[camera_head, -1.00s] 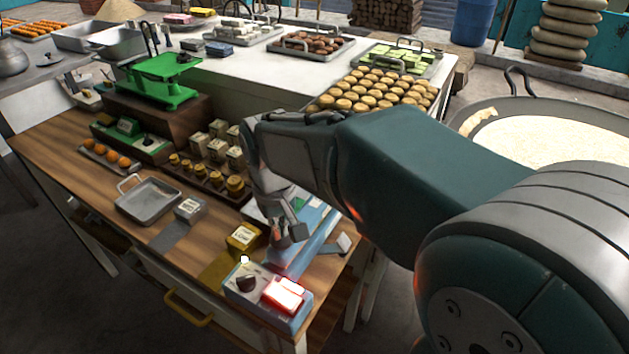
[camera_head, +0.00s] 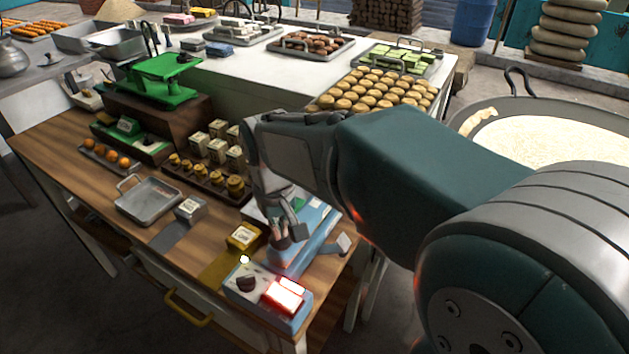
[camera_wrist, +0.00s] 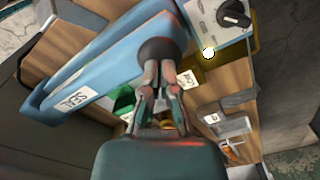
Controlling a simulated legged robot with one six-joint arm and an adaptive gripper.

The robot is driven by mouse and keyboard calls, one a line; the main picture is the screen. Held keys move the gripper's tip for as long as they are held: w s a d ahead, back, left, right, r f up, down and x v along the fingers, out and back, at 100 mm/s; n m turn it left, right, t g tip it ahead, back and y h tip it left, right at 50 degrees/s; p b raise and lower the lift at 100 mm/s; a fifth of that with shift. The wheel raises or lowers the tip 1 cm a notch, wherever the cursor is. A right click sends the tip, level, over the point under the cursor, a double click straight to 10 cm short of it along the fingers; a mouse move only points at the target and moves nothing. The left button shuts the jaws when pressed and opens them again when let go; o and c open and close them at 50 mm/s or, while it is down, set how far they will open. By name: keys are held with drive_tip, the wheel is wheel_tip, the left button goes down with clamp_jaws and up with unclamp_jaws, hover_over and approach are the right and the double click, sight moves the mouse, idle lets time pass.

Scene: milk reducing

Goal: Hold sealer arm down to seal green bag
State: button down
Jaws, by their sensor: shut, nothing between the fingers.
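The light blue sealer arm (camera_wrist: 105,65), labelled SEAL, runs diagonally through the wrist view. A dark round knob (camera_wrist: 158,52) sits near its upper end. My gripper (camera_wrist: 159,72) is shut and empty, with its fingertips at the knob's edge; whether they press on it I cannot tell. In the head view my gripper (camera_head: 282,241) points down over the blue sealer (camera_head: 314,232) at the table's near right end. A small green patch (camera_wrist: 124,100), perhaps the green bag, shows beside the arm in the wrist view; most of it is hidden.
A control box (camera_head: 262,291) with a dark knob and a lit red panel stands at the table's front corner. A yellow labelled block (camera_head: 242,237), grey block (camera_head: 190,208) and metal tray (camera_head: 148,201) lie left. A tray of round sweets (camera_head: 373,91) is behind my arm.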

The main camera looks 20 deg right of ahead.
wheel_tip(320, 180, up, 15)
idle(2.2)
idle(0.3)
drive_tip(key=s+d+f+m+t, duration=0.1)
drive_tip(key=s+d+f+t, duration=0.2)
drive_tip(key=s+f, duration=0.7)
drive_tip(key=s+t, duration=0.1)
drive_tip(key=t, duration=0.1)
drive_tip(key=shift+s+f+t, duration=0.3)
drive_tip(key=shift+s+f, duration=0.05)
